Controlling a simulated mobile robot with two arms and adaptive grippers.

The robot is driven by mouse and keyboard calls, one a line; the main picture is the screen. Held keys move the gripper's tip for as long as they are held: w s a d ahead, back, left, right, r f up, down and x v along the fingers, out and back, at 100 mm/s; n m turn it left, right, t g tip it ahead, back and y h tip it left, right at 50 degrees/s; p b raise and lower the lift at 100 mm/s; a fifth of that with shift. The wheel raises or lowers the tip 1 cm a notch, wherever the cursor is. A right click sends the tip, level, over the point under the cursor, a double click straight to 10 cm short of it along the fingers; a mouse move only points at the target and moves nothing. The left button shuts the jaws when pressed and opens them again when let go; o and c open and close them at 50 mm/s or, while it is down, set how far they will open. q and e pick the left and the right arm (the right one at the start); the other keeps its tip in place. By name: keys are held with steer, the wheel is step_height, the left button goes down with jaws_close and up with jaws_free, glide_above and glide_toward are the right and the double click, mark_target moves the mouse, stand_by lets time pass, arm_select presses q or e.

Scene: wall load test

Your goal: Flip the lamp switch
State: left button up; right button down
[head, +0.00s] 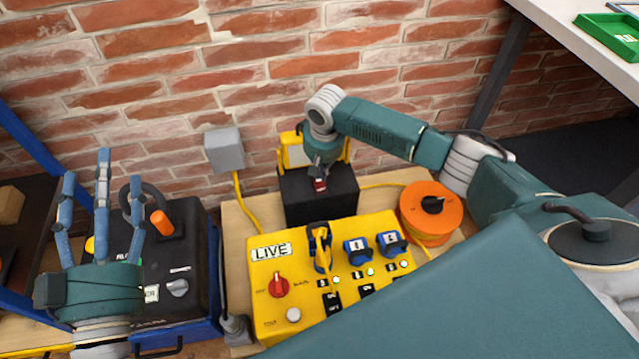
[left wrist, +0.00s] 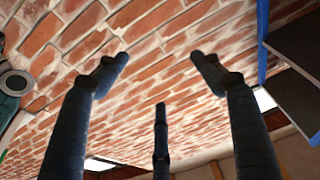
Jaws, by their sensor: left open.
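A yellow work lamp (head: 293,150) with a pale face stands against the brick wall in the head view, behind or on a black box (head: 318,205). A small red part (head: 320,185), perhaps the lamp switch, shows at the top of the black box. My right gripper (head: 321,172) points down right above this red part and partly hides it and the lamp. I cannot tell whether it touches. My left gripper (head: 103,175) is open and empty at the left, its fingers pointing up. Its spread fingers also show in the left wrist view (left wrist: 158,80) against bricks.
A yellow LIVE panel (head: 262,300) with a red knob, blue plugs and green lights stands in front of the black box. An orange cable reel (head: 432,208) is at its right. A dark unit (head: 185,255) with an orange handle stands beside my left gripper.

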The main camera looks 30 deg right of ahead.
steer(key=shift+r+p, duration=0.3)
steer(key=shift+p, duration=0.05)
steer(key=shift+r+p, duration=0.25)
steer(key=shift+p, duration=0.05)
steer(key=shift+r+p, duration=0.2)
steer(key=shift+p, duration=0.1)
arm_select(q)
step_height(320, 180, down, 13)
steer(key=s+a+g+y, duration=0.1)
steer(key=a+g+y, duration=0.1)
steer(key=g, duration=0.4)
steer(key=shift+s+g, duration=0.15)
steer(key=shift+g, duration=0.15)
arm_select(e)
steer(key=shift+r, duration=0.2)
